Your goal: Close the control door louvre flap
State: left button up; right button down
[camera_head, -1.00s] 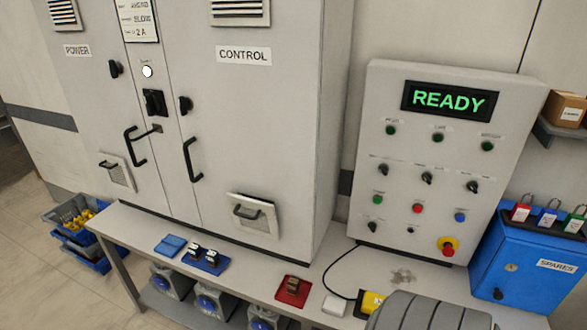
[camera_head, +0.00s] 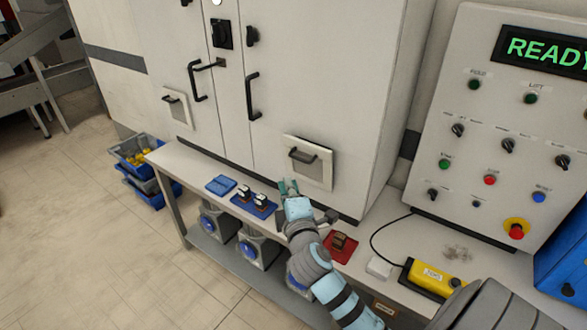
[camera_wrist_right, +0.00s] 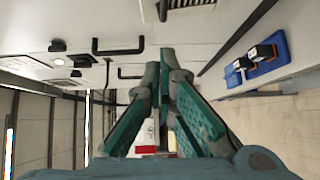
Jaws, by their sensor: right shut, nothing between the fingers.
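The control door louvre flap (camera_head: 312,170) is a pale square panel low on the right cabinet door, with a black bar handle near its top. I cannot tell its exact angle. My right gripper (camera_head: 289,187) is shut and empty, just below and left of the flap, above the bench edge. In the right wrist view its two teal fingers (camera_wrist_right: 166,70) meet at the tips. A black bar (camera_wrist_right: 162,10) and dark slats (camera_wrist_right: 190,3) show at the top edge there, apart from the fingertips. My left gripper is not in view.
The bench (camera_head: 190,158) carries a blue mat with switches (camera_head: 253,203), a blue pad (camera_head: 221,185), a red mat (camera_head: 341,248) and a yellow device (camera_head: 433,278) on a cable. A second flap (camera_head: 177,108) is on the left door. The control panel (camera_head: 460,200) stands at right.

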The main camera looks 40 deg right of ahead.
aim_at(290, 155)
jog(key=w+d, duration=0.6)
jog(key=shift+d+f, duration=0.15)
jog(key=shift+f, duration=0.1)
jog(key=d+r+p, duration=0.1)
jog(key=p, duration=0.2)
jog(key=d+m+g+y+p, duration=0.1)
jog(key=p, duration=0.2)
jog(key=shift+w+d+r+m, duration=0.3)
jog(key=shift+w+r, duration=0.05)
jog(key=shift+r, duration=0.05)
